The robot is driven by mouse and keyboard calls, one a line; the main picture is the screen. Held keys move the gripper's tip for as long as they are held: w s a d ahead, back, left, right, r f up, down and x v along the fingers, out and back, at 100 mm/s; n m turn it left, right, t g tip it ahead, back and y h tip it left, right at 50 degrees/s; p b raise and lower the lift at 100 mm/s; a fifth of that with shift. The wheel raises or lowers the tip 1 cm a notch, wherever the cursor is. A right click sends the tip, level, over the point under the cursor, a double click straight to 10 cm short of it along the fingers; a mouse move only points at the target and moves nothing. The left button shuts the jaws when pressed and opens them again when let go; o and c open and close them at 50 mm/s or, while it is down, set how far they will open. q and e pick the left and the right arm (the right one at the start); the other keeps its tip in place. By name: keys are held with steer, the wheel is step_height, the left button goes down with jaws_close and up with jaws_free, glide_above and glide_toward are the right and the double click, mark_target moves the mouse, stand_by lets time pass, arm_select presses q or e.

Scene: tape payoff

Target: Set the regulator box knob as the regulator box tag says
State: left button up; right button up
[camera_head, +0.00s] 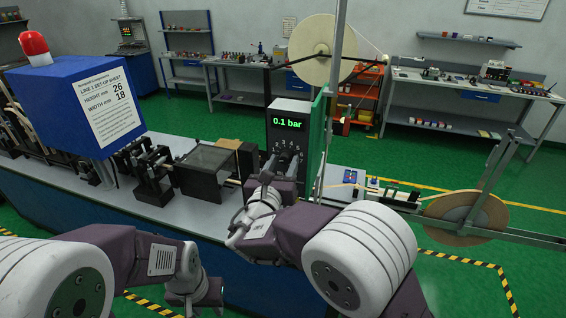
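The regulator box (290,108) is a dark upright box on the blue machine's top, with a green display (289,124) reading 0.1 bar. Part of a numbered dial shows below the display. My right gripper (284,163) is in front of the dial and hides its middle, so I cannot see the knob or whether the fingers touch it. I cannot tell if its fingers are open or shut. I cannot make out the regulator box tag. My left gripper (212,296) is low in front of the machine, away from the box, its fingers not clear.
A blue cabinet (55,98) with a red lamp (33,44) bears a set-up sheet (108,104) reading height 26 and width 18. A green panel and post stand close right of the regulator box. A large reel (322,50) hangs above; a brown reel (466,214) is at right.

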jaws_close()
steer(key=m+b, duration=0.3)
steer(key=b, duration=0.4)
steer(key=f+m+b, duration=0.1)
steer(key=m+b, duration=0.3)
steer(key=b, duration=0.3)
steer(key=m+b, duration=0.6)
steer(key=b, duration=0.1)
steer(key=m+b, duration=0.3)
steer(key=b, duration=0.1)
steer(key=shift+r+m+h, duration=0.25)
steer(key=shift+m+h, duration=0.15)
steer(key=m+b, duration=0.2)
steer(key=shift+m, duration=0.4)
steer(key=m+b, duration=0.1)
steer(key=m, duration=0.2)
steer(key=shift+r+m+h+b, duration=0.15)
steer(key=shift+m+h+b, duration=0.15)
steer(key=shift+m+b, duration=0.1)
steer(key=m, duration=0.3)
steer(key=shift+r+m+b, duration=0.1)
steer(key=shift+m+b, duration=0.2)
steer(key=shift+b, duration=0.05)
steer(key=shift+m+h, duration=0.3)
steer(key=shift+m, duration=1.4)
steer(key=shift+r+m, duration=0.1)
steer(key=shift+m, duration=0.2)
